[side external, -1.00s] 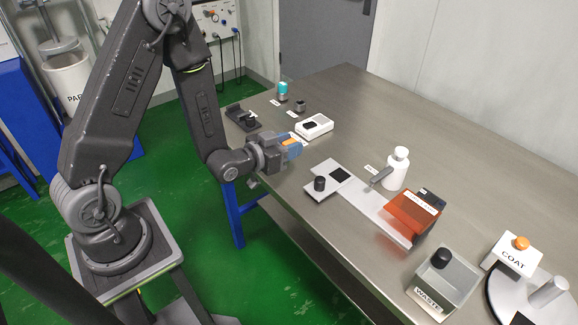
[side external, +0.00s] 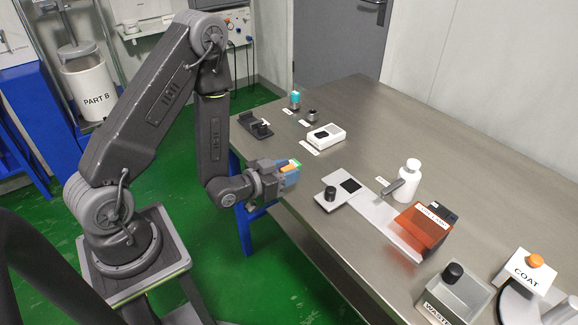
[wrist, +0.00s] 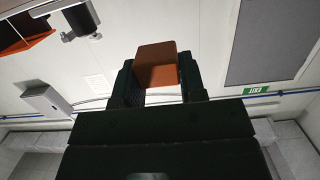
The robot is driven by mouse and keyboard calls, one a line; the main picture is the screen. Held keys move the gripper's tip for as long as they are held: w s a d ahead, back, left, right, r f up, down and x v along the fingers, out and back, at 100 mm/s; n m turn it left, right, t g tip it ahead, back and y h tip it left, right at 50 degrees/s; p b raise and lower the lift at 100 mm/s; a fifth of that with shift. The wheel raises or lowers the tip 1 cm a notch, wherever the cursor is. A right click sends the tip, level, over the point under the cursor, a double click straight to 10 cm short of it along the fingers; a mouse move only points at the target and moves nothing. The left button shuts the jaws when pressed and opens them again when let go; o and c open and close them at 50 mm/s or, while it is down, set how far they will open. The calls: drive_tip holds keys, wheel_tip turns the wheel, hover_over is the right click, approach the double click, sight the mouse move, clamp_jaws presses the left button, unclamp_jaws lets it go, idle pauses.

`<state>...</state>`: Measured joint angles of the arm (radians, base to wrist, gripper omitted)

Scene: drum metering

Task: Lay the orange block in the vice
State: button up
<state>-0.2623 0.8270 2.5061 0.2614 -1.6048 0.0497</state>
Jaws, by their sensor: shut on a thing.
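The orange block (side external: 289,168) is clasped in my gripper (side external: 285,174), which is held out level by the table's left edge. In the wrist view the orange block (wrist: 157,55) sits between the two dark fingers, its far end sticking out past them. A low dark fixture with a black knob (side external: 255,126) stands at the table's far left corner; it may be the vice, but I cannot tell for sure. My gripper is in front of it and apart from it.
A white box (side external: 326,137), a teal-topped part (side external: 295,99) and a small dark part (side external: 311,115) stand near the fixture. Right of my gripper are a plate with a black knob (side external: 330,194), a white bottle (side external: 408,181) and an orange guard (side external: 422,230). The table's back is clear.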

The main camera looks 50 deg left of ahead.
drive_tip(key=s+a+r, duration=0.2)
drive_tip(key=a, duration=1)
drive_tip(key=s+a+r, duration=0.1)
drive_tip(key=a+r, duration=0.2)
drive_tip(key=a, duration=0.9)
drive_tip(key=shift+s+a, duration=0.15)
drive_tip(key=shift+s, duration=0.2)
hover_over(269, 154)
wheel_tip(269, 154, down, 7)
drive_tip(key=shift+r, duration=0.1)
drive_tip(key=shift+f, duration=1.85)
